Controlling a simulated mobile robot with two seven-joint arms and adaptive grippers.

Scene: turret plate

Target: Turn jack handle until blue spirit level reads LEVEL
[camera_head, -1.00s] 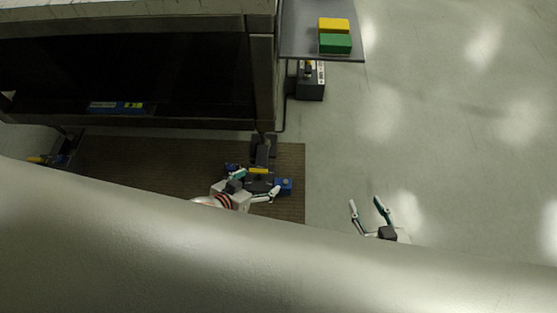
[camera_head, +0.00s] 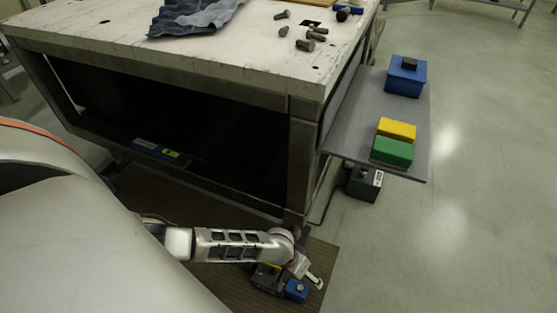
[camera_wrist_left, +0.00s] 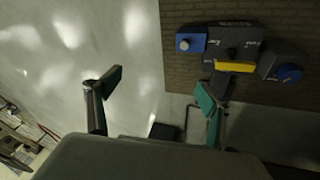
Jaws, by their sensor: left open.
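The blue spirit level (camera_head: 157,150) lies on the low rail under the bench in the head view, with a small yellow-green window; its reading is too small to tell. The dark jack (camera_head: 266,279) sits on the floor mat by the bench's near leg, partly behind my left gripper (camera_head: 310,274). I cannot tell which part is the handle. My left gripper (camera_wrist_left: 160,95) is open, its fingers spread and empty, one finger close to the jack.
The heavy bench (camera_head: 170,60) has bolts and a blue cloth on top. A grey side shelf (camera_head: 375,110) holds a blue box (camera_head: 405,77), a yellow block (camera_head: 397,129) and a green block (camera_head: 391,151). A dark box (camera_head: 364,184) stands below it. Floor on the right is clear.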

